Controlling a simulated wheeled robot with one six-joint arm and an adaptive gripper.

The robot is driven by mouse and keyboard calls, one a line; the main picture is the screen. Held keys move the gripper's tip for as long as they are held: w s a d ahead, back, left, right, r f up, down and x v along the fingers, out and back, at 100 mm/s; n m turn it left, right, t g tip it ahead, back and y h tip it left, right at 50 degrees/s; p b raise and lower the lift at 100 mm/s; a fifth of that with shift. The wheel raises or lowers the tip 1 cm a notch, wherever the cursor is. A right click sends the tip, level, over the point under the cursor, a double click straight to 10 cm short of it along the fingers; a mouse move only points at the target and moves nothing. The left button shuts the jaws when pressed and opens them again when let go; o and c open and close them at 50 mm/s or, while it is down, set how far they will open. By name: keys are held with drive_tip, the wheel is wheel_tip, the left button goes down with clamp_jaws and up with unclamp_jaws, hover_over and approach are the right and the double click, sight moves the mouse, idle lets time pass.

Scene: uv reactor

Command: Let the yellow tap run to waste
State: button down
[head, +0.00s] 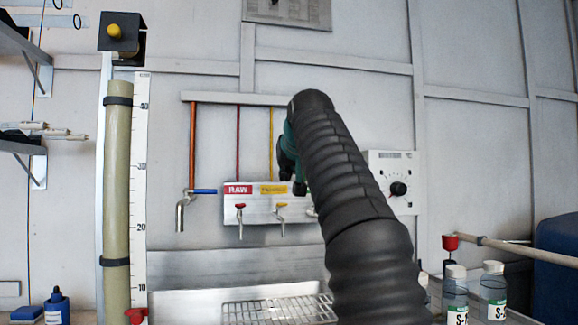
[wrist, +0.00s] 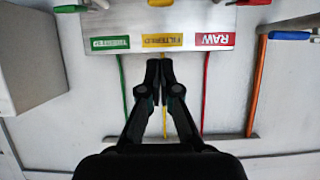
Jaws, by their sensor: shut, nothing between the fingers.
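The yellow tap (head: 281,206) is the middle one on the white tap panel (head: 258,208), below a yellow FILTERED label (head: 273,189); this label also shows upside down in the wrist view (wrist: 162,41). Its spout points down, and I cannot tell whether water runs. My gripper (wrist: 158,63) is shut and empty, over the yellow pipe just beside the FILTERED label. In the head view my gripper (head: 299,187) is partly hidden by my arm, in front of the panel to the right of the yellow tap. A metal sink with a grating (head: 275,309) lies below the taps.
The red RAW tap (head: 240,207) is left of the yellow one, and a blue-handled spout (head: 181,212) is further left. A tall ruled tube (head: 117,190) stands in the left foreground. Bottles (head: 493,290) and a white dial box (head: 392,183) are at the right.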

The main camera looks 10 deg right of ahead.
sight(282, 205)
drive_tip(key=x, duration=0.3)
drive_tip(key=shift+f, duration=0.1)
drive_tip(key=shift+s+f, duration=0.35)
drive_tip(key=shift+f, duration=0.7)
drive_tip(key=shift+s+f, duration=0.15)
drive_tip(key=shift+f, duration=0.65)
drive_tip(key=shift+b, duration=0.35)
